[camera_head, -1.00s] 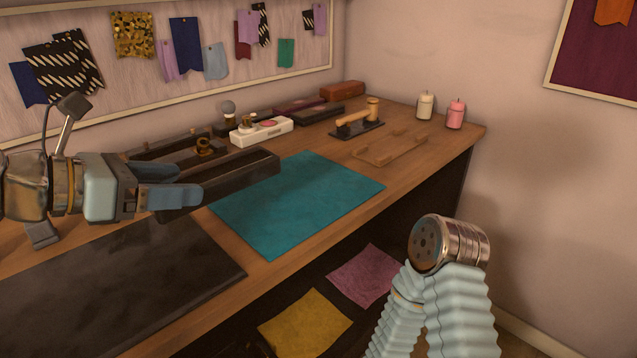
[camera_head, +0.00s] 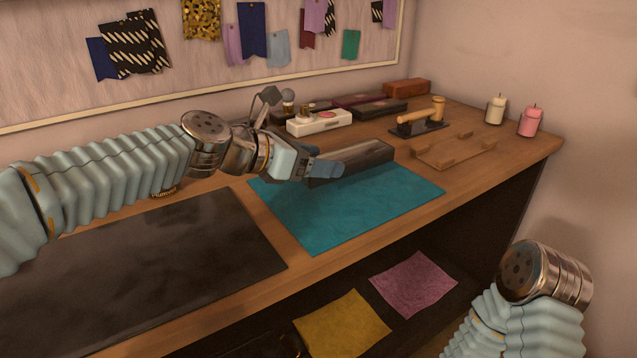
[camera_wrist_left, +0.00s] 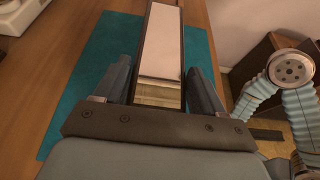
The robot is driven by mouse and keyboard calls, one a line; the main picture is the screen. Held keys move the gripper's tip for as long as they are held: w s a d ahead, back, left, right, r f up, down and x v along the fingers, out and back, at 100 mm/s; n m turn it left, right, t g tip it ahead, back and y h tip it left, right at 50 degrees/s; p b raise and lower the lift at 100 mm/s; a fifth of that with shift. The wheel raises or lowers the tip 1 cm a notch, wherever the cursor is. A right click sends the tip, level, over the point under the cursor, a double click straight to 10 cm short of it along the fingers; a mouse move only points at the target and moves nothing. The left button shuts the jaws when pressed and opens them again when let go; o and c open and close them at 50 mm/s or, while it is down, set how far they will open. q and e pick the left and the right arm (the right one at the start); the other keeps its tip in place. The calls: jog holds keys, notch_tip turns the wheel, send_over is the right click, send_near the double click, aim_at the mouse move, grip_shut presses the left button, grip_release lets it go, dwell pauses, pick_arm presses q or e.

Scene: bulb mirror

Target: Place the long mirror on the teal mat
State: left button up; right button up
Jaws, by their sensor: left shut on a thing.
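The long mirror (camera_head: 352,161) is a slim dark-framed bar, held over the back part of the teal mat (camera_head: 335,222). In the left wrist view the mirror (camera_wrist_left: 162,45) shows its pale reflecting face between my fingers, with the mat (camera_wrist_left: 92,55) beneath. I cannot tell whether the mirror touches the mat. My left gripper (camera_head: 318,168) is shut on the mirror's near end, and its fingers hide part of it. My right arm shows at the lower right, but its gripper is not in view.
A dark mat (camera_head: 140,270) lies left of the teal mat. Behind stand a white box (camera_head: 320,122) and dark cases (camera_head: 370,106). A wooden frame (camera_head: 453,151), a wooden-handled tool (camera_head: 420,118) and two candles (camera_head: 530,121) are to the right. Yellow cloth (camera_head: 342,325) and pink cloth (camera_head: 413,283) lie below.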

pick_arm(q)
jog(key=shift+w+f, duration=0.25)
jog(key=f, duration=0.1)
jog(key=f+b, duration=0.1)
jog(key=f, duration=0.1)
jog(key=shift+w+f+b, duration=0.3)
jog(key=shift+w, duration=0.1)
jog(key=shift+f, duration=0.1)
jog(key=shift+f, duration=0.2)
jog(key=o, duration=1.1)
jog(key=shift+o, duration=0.2)
